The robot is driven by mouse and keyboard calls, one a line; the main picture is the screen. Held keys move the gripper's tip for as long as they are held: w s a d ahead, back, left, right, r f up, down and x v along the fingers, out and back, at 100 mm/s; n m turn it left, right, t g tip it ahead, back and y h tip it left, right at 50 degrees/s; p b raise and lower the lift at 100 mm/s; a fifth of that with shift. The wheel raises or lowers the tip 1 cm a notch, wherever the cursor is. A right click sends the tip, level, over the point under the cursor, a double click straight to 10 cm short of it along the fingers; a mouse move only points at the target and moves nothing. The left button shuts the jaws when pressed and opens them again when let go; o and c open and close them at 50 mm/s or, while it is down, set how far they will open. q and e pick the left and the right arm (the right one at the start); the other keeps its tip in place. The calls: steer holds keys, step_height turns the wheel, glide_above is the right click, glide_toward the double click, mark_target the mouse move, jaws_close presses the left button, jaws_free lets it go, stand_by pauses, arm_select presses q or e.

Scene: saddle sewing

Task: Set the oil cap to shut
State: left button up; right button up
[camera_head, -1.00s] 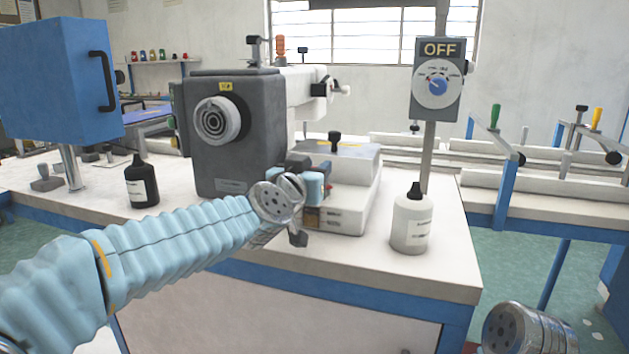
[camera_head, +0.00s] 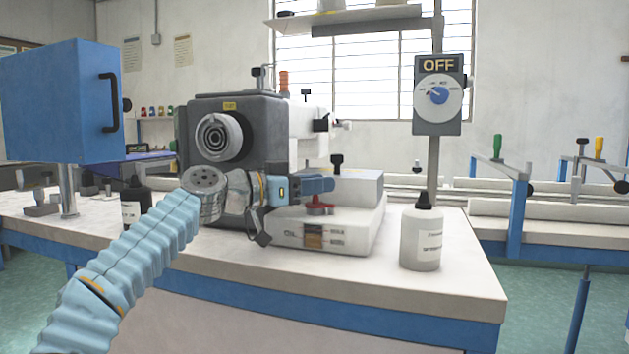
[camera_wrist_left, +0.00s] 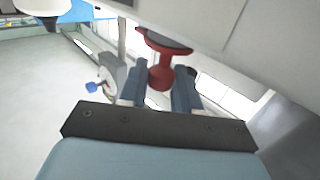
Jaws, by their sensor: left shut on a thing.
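The oil cap (camera_head: 318,208) is a small red piece low on the white sewing machine base (camera_head: 350,222), above an "OIL" label. In the left wrist view, the red cap (camera_wrist_left: 162,68) shows a wide disc end and a narrower stem. My left gripper (camera_head: 320,185) reaches in from the left at the cap. Its two blue fingers (camera_wrist_left: 162,82) lie on either side of the red stem and are shut on it. The fingers hide part of the cap in the head view. I cannot tell whether the cap is seated. My right gripper is out of view.
A white bottle (camera_head: 421,236) stands right of the machine on the bench. A post holds a dial box (camera_head: 438,95) reading OFF. A dark bottle (camera_head: 136,200) is partly behind my left arm. A blue box (camera_head: 60,105) stands at left. The front right bench top is clear.

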arm_select(q)
steer(key=shift+w+m+g, duration=0.1)
steer(key=shift+m+g, duration=0.2)
steer(key=shift+g, duration=0.1)
steer(key=shift+h+p, duration=0.3)
steer(key=o, duration=0.9)
steer(key=shift+d, duration=0.1)
steer(key=shift+o, duration=0.2)
steer(key=b+v, duration=0.3)
steer(key=v, duration=1)
steer(key=shift+a+b, duration=0.35)
steer(key=shift+a, duration=0.05)
